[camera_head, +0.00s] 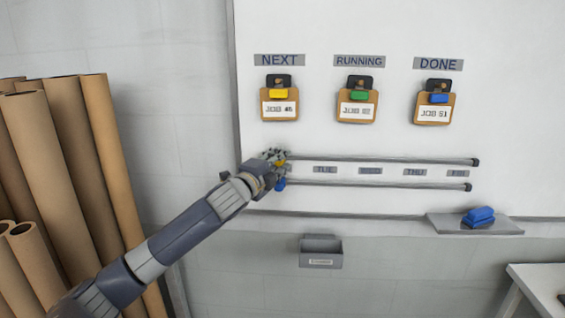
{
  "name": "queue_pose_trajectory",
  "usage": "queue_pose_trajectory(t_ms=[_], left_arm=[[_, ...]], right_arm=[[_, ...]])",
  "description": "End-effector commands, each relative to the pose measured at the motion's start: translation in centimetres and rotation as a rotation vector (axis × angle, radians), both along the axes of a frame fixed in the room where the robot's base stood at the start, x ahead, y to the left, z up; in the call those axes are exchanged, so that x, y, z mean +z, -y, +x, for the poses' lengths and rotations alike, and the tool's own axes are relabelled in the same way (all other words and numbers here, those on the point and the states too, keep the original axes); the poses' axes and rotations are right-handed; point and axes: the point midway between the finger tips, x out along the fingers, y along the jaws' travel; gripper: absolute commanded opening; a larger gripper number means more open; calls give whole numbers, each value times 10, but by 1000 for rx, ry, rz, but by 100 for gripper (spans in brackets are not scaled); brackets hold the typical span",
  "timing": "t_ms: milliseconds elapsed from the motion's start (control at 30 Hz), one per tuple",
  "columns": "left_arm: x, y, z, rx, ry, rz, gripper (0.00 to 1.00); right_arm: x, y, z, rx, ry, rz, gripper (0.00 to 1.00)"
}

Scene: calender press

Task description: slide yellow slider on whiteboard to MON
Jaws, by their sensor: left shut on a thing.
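The whiteboard (360,220) fills the right of the view. Two horizontal dark rails, an upper rail (400,160) and a lower rail (400,186), run across it. Between them are labels TUE, one hard to read, THU and FRI. My left gripper (279,162) is at the left end of the upper rail, shut on the yellow slider (280,164), of which only a small bit shows. The gripper covers the place left of TUE, so no MON label is visible. A blue slider (280,184) sits at the left of the lower rail, just below the gripper. My right gripper is not in view.
NEXT, RUNNING and DONE job boards with clips (357,105) hang above the rails. A ledge (450,226) with a blue block (479,216) is at lower right. A grey bin (320,254) hangs below. Brown rolls (75,150) stand at left, and a white table (540,285) stands at bottom right.

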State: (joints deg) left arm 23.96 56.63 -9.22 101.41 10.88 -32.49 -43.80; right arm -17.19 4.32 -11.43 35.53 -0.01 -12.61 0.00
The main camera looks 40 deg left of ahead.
Motion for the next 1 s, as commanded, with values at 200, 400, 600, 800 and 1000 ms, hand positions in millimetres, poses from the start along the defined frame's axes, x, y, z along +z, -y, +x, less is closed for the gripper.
queue_pose_trajectory(t_ms=[200,400,600,800,1000], left_arm=[[-1,-2,0,5,-2,2,43],[0,-1,0,3,-1,1,43],[-1,0,-7,1,-3,2,43],[-2,4,-31,2,-5,4,43],[-2,7,-56,2,-5,2,43]], right_arm=[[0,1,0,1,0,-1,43],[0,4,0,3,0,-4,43],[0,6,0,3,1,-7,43],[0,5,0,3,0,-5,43],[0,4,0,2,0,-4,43]])
